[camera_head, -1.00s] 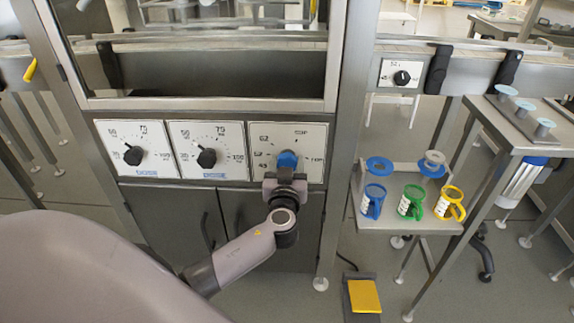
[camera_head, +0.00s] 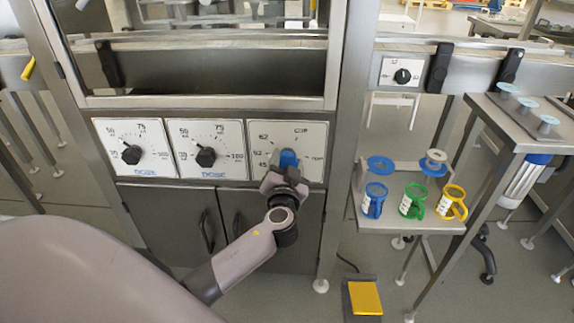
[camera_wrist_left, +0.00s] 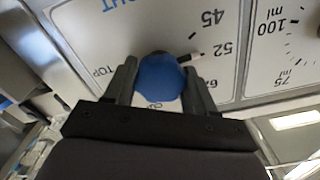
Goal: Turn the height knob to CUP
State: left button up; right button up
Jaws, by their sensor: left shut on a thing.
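The height knob (camera_head: 288,159) is blue and sits on the rightmost white dial plate (camera_head: 316,135) of the machine front. In the left wrist view the knob (camera_wrist_left: 160,80) lies between the two dark fingers of my left gripper (camera_wrist_left: 160,88), which is shut on it. A white and black pointer mark (camera_wrist_left: 188,57) beside the knob points toward the 52 label. The CUP label (camera_wrist_left: 155,105) is partly hidden between the fingers, and TOP is at the left. In the head view my left gripper (camera_head: 285,170) covers the knob's lower part. My right gripper is not in view.
Two dose dials (camera_head: 131,154) (camera_head: 206,157) with black knobs are left of the height dial. A small table (camera_head: 425,225) with blue, green and yellow cups stands at right. A yellow pedal (camera_head: 364,297) is on the floor. Cabinet doors (camera_head: 240,215) are below the dials.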

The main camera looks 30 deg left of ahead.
pick_arm(q)
jog(key=m, duration=0.5)
jog(key=shift+s+a+f+m, duration=0.1)
jog(key=shift+s+f+m, duration=0.1)
jog(key=shift+f+m, duration=0.1)
jog(key=m+p, duration=0.1)
jog(key=m, duration=0.1)
jog(key=shift+r+m, duration=0.1)
jog(key=shift+m, duration=0.2)
jog(key=m+p, duration=0.2)
jog(key=m, duration=0.3)
jog(key=shift+a+r+m, duration=0.1)
jog(key=shift+m, duration=0.2)
jog(key=m+p, duration=0.2)
jog(key=m, duration=0.2)
jog(key=shift+r, duration=0.1)
jog(key=m+p, duration=0.2)
jog(key=m, duration=0.1)
jog(key=shift+r+m, duration=0.1)
jog(key=shift+m, duration=0.2)
jog(key=shift+m+p, duration=0.4)
jog(key=shift+m, duration=0.5)
jog(key=shift+w, duration=0.1)
